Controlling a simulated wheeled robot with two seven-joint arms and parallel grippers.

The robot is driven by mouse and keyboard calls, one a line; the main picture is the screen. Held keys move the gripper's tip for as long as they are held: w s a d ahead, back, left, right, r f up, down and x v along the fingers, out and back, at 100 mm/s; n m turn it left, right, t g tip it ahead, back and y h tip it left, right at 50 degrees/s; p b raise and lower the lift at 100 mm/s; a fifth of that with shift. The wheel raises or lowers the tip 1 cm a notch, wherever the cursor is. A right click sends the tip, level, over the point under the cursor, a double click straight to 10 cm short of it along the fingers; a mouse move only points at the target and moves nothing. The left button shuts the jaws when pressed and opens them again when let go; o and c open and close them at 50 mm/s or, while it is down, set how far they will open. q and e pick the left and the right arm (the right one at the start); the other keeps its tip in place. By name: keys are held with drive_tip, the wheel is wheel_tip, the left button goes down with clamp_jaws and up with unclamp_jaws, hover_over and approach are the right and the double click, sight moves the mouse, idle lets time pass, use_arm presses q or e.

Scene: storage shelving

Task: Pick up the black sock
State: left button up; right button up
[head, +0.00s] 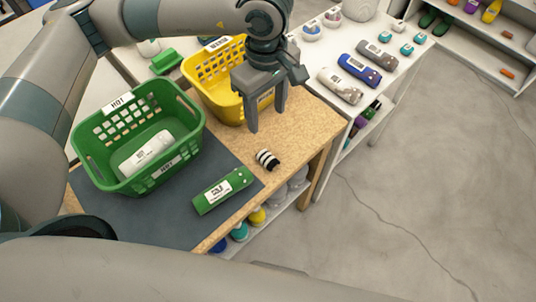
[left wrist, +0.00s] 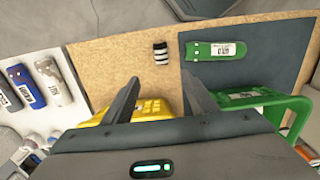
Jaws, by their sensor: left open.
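A small black-and-white striped roll (head: 267,159), which looks like the black sock, lies on the tan tabletop (head: 300,130) near its front edge, just off the dark mat. It also shows in the left wrist view (left wrist: 161,53), beyond the fingertips and roughly centred between them. My left gripper (head: 266,118) is open and empty, pointing down by the yellow basket. In the head view its fingertips sit a little above the roll in the picture, apart from it. My right gripper is not in view.
A green basket (head: 84,150) holding a white roll (head: 146,152) stands on the dark mat (head: 150,222). A green labelled item (head: 222,190) lies on the mat, left of the sock. A yellow basket (head: 205,68) is behind my gripper. A white shelf (head: 392,82) with several rolled items stands right.

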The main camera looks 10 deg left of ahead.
use_arm(q)
drive_tip(key=p, duration=0.5)
hover_over(267, 153)
wheel_tip(267, 153, down, 11)
drive_tip(key=shift+s+f, duration=0.1)
drive_tip(key=shift+f, duration=0.6)
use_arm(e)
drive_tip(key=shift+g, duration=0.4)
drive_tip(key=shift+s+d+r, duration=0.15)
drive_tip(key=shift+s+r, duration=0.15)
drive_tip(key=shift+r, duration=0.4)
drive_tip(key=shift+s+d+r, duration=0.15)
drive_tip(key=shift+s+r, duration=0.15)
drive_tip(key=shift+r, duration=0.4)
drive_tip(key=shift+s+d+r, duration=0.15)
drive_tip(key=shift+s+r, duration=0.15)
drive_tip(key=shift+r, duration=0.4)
